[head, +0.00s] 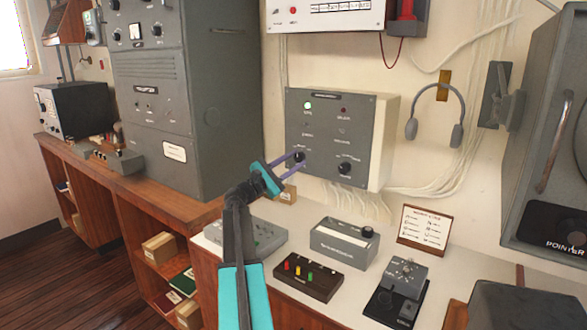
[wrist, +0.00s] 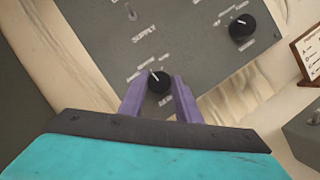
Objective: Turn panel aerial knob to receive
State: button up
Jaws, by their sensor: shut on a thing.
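The knob's white pointer line points up and slightly left in the wrist view. The right knob (head: 344,168) also shows in the wrist view (wrist: 242,27), clear of my fingers.
Below the panel, the white counter holds a grey box (head: 343,240), a dark box with coloured buttons (head: 308,277) and a telegraph key (head: 397,290). A headset (head: 435,115) hangs at right. A tall grey cabinet (head: 225,90) stands left of the panel.

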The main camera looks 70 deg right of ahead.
jog(key=shift+w+d+r+m, duration=0.15)
jog(key=shift+r+m, duration=0.1)
jog(key=shift+m, duration=0.15)
jog(key=o, duration=1.1)
jog(key=shift+f, duration=0.1)
jog(key=shift+c, duration=0.2)
jog(key=shift+f, duration=0.1)
jog(key=shift+a, duration=0.2)
jog(key=b+v, duration=0.2)
jog(key=v, duration=1.1)
jog(key=shift+w+a, duration=0.15)
jog(key=shift+w, duration=0.1)
